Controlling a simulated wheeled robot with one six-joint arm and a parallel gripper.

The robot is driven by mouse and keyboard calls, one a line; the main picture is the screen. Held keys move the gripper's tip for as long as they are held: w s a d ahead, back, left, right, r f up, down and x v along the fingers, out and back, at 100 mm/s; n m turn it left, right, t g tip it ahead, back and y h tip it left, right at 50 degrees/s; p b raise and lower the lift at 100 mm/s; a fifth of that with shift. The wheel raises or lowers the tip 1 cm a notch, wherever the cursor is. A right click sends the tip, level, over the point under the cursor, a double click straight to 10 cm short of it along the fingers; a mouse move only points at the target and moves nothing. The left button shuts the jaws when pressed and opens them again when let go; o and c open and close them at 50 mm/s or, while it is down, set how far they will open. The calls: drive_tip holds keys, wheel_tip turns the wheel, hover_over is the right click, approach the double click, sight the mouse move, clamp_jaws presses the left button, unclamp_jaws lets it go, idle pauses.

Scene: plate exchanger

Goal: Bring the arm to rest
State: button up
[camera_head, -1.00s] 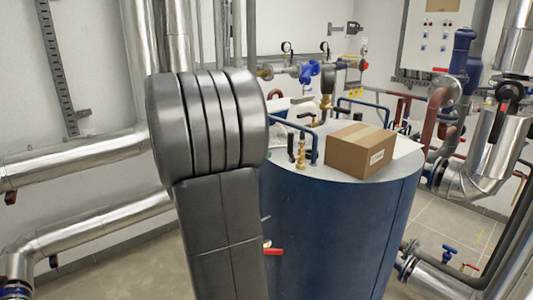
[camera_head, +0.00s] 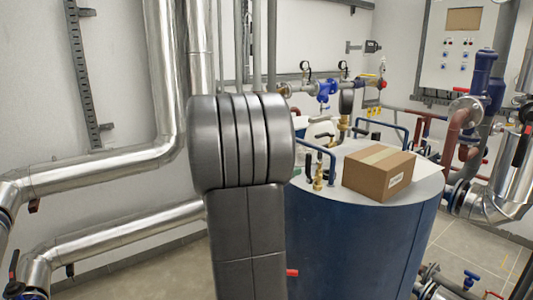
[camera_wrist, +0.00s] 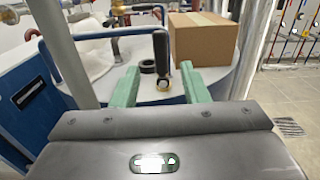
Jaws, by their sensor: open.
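My arm (camera_head: 243,145) rises in front of the blue tank in the head view, and its large grey joint hides part of the tank's top. My gripper (camera_wrist: 158,68) does not show in the head view. In the wrist view its two green fingers stand wide apart, so it is open. Nothing is between them in its grasp; a black-handled valve (camera_wrist: 162,56) shows behind the gap. The fingers point toward the tank top and the cardboard box.
A cardboard box (camera_head: 378,173) lies on the round top of the blue tank (camera_head: 350,240). It also shows in the wrist view (camera_wrist: 203,40). Blue handrails and brass valves (camera_head: 318,178) stand on the tank top. Silver pipes (camera_head: 100,172) run along the left wall.

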sight(311, 164)
drive_tip(key=p+x, duration=0.2)
drive_tip(key=x, duration=0.6)
drive_tip(key=shift+w+d, duration=0.2)
drive_tip(key=shift+d, duration=0.05)
drive_tip(key=shift+s+a, duration=0.1)
drive_tip(key=shift+a, duration=0.05)
drive_tip(key=b+v, duration=0.4)
drive_tip(key=v, duration=1)
drive_tip(key=p+x, duration=0.3)
drive_tip(key=x, duration=1.1)
drive_tip(key=shift+d+p, duration=0.3)
drive_tip(key=shift+p, duration=0.1)
drive_tip(key=shift+f+m, duration=0.15)
drive_tip(key=shift+m, duration=0.35)
drive_tip(key=shift+s+m+b, duration=0.35)
drive_tip(key=shift+s+m, duration=0.05)
drive_tip(key=shift+d, duration=0.2)
